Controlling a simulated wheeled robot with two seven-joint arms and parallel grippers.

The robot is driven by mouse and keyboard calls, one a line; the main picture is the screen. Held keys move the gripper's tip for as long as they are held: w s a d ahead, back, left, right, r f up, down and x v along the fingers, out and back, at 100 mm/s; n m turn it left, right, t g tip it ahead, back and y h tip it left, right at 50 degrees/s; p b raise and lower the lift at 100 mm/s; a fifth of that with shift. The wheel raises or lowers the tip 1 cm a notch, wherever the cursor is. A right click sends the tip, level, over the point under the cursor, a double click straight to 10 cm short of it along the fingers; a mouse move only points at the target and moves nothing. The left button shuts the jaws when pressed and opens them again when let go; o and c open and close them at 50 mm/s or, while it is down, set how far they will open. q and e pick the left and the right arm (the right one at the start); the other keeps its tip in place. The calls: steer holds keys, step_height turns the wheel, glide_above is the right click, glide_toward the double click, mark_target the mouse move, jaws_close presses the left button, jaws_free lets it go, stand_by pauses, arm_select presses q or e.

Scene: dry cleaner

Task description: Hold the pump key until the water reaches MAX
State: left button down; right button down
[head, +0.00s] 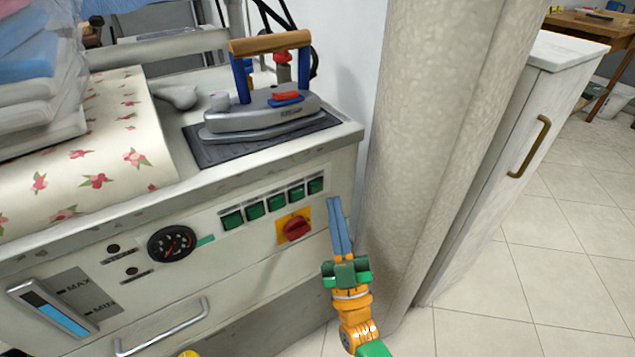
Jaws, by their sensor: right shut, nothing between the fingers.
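The ironing station's front panel (250,262) has a row of several green keys; the labels above them are too small to read, so I cannot tell which is the pump key. The rightmost green key (316,186) is nearest my right gripper (334,201). That gripper is shut and empty, its blue fingers pointing up the picture, with the tips just right of this key and seemingly apart from it. The water gauge (55,309) at lower left shows a blue column with dark space above. The water's top looks close to the MAX mark, perhaps slightly under it. My left gripper is out of view.
A red rotary switch (297,228) on a yellow plate sits below the keys, left of my gripper. A round dial (171,243) is further left. An iron (265,113) rests on a dark mat above. A thick pillar (425,120) stands close on the right.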

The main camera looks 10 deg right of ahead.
steer(key=shift+s+d+p, duration=0.3)
steer(key=shift+s, duration=0.45)
steer(key=shift+s+d+p, duration=0.25)
steer(key=shift+s, duration=0.5)
stand_by(0.4)
